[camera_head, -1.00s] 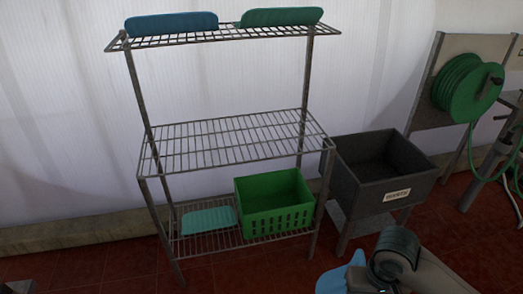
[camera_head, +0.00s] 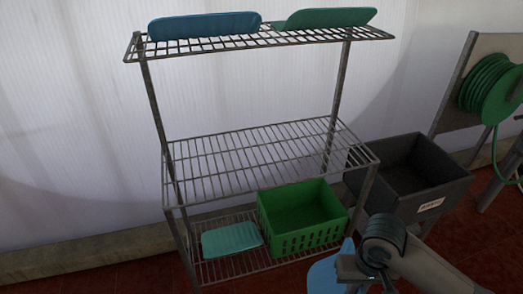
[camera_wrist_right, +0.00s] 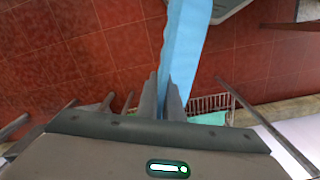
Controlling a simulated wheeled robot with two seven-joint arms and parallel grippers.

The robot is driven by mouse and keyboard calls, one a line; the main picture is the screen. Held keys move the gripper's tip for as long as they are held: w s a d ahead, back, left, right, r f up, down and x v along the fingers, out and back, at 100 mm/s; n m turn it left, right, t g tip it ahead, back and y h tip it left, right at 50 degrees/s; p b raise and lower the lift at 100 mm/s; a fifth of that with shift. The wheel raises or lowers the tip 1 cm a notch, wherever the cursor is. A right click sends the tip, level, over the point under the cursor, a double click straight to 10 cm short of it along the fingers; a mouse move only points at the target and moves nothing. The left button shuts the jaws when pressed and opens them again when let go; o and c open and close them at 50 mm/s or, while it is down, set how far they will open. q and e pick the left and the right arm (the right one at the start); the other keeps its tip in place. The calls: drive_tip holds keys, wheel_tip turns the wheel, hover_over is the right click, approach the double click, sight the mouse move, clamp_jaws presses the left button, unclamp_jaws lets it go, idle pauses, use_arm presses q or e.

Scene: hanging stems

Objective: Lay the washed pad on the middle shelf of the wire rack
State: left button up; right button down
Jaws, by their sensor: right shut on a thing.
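The washed pad is light blue (camera_head: 327,274) and low at the front of the head view, partly cut off by the frame edge. My right gripper (camera_head: 352,264) is shut on it; the wrist view shows the pad (camera_wrist_right: 186,45) standing on edge between the two fingers (camera_wrist_right: 166,98). The wire rack (camera_head: 155,110) stands ahead with three shelves. Its middle shelf (camera_head: 255,160) is bare. The pad is in front of the rack's lower right, apart from the middle shelf in the picture. My left gripper is not in view.
The top shelf carries a blue pad (camera_head: 205,25) and a green pad (camera_head: 325,17). The bottom shelf holds a teal pad (camera_head: 231,239) and a green crate (camera_head: 303,220). A dark grey sink (camera_head: 425,185) stands right of the rack, with a green hose reel (camera_head: 492,88) beyond.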

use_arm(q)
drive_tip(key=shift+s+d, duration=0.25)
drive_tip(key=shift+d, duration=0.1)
use_arm(e)
drive_tip(key=shift+d, duration=0.15)
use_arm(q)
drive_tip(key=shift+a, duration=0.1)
